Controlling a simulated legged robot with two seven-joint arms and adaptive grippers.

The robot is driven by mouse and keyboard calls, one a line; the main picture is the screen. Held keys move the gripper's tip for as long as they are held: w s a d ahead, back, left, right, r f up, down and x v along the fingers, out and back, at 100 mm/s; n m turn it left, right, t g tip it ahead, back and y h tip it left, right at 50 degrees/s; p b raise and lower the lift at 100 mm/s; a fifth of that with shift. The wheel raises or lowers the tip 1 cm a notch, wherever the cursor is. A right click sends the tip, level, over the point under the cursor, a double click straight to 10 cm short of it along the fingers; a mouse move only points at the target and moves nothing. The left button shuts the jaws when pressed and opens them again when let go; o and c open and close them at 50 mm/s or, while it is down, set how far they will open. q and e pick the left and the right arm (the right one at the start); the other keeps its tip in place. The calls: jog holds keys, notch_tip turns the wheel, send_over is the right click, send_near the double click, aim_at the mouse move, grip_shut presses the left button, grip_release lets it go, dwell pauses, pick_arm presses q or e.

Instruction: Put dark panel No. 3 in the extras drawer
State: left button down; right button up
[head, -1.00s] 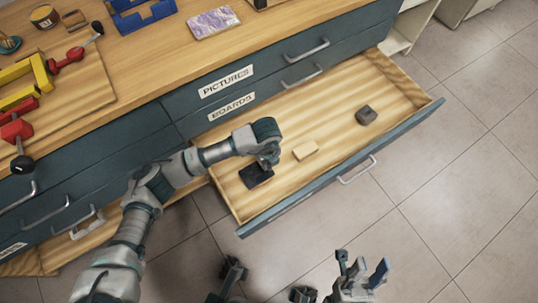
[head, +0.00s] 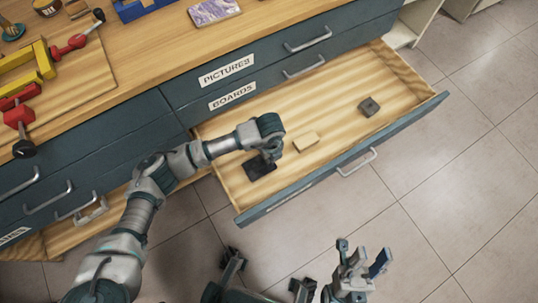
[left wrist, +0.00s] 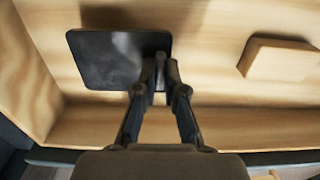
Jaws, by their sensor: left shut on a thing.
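The dark panel (head: 262,170) is a thin, flat, dark rectangle at the left end of an open drawer (head: 405,125). My left gripper (head: 268,156) is shut on the panel's edge from above. In the left wrist view the fingertips (left wrist: 160,75) meet the near right edge of the panel (left wrist: 105,62), with pale wood below it. The panel is at or just above the drawer floor; I cannot tell whether it touches. No number shows on it, and the open drawer's front label is unreadable. My right gripper (head: 362,257) is open and empty over the floor, outside the drawer.
A light wooden block (head: 306,141) lies right of the panel, and a dark grey block (head: 369,106) lies further right. The drawer floor between the blocks is clear. The worktop holds tools and a purple patterned board (head: 214,11).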

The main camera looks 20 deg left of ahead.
pick_arm(q)
jog(key=c, duration=1.7)
grip_release()
jog(key=shift+a+f, duration=0.15)
jog(key=shift+a, duration=0.05)
jog(key=o, duration=0.5)
jog(key=shift+a, duration=0.1)
jog(key=shift+d, duration=0.2)
